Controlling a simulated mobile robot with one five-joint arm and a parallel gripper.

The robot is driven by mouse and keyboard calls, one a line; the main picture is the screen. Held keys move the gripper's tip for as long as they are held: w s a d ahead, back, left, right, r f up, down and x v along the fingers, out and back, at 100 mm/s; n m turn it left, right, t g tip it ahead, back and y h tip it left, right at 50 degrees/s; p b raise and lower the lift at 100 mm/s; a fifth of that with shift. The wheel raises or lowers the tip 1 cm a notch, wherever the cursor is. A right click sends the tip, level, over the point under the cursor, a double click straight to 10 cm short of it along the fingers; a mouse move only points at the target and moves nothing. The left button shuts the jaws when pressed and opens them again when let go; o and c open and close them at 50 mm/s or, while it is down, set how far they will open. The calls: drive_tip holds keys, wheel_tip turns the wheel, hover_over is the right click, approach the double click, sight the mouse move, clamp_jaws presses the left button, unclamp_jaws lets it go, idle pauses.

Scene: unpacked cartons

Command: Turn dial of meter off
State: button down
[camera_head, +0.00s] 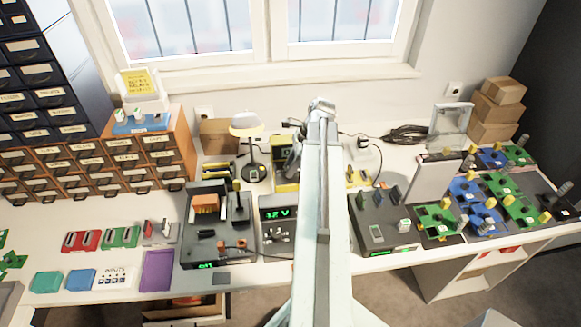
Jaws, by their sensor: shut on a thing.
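A yellow meter (284,187) sits on the white bench, mostly hidden behind my pale arm. Its dial cannot be made out. My gripper (291,164) shows as a dark grey shape just left of the arm, down at the meter. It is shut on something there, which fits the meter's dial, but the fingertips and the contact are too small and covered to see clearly.
A lamp (248,140) stands close to the left of the meter. A power supply reading 12 V (277,213) is in front of it. Circuit boards (485,190) crowd the right, and drawer cabinets (85,165) the left. Black cables (405,134) lie behind.

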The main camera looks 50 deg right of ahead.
drive_tip(key=n, duration=0.2)
drive_tip(key=n+g+y, duration=0.1)
drive_tip(key=n, duration=0.1)
drive_tip(key=shift+w+d+n+g, duration=0.1)
drive_tip(key=shift+w+n+g, duration=0.05)
drive_tip(key=shift+n+g, duration=1.05)
drive_tip(key=shift+n, duration=1.4)
drive_tip(key=c, duration=1.1)
unclamp_jaws()
drive_tip(key=shift+r, duration=0.1)
drive_tip(key=p+v, duration=0.7)
drive_tip(key=shift+w+d+r, duration=0.1)
drive_tip(key=shift+d+r, duration=0.05)
drive_tip(key=shift+r, duration=0.1)
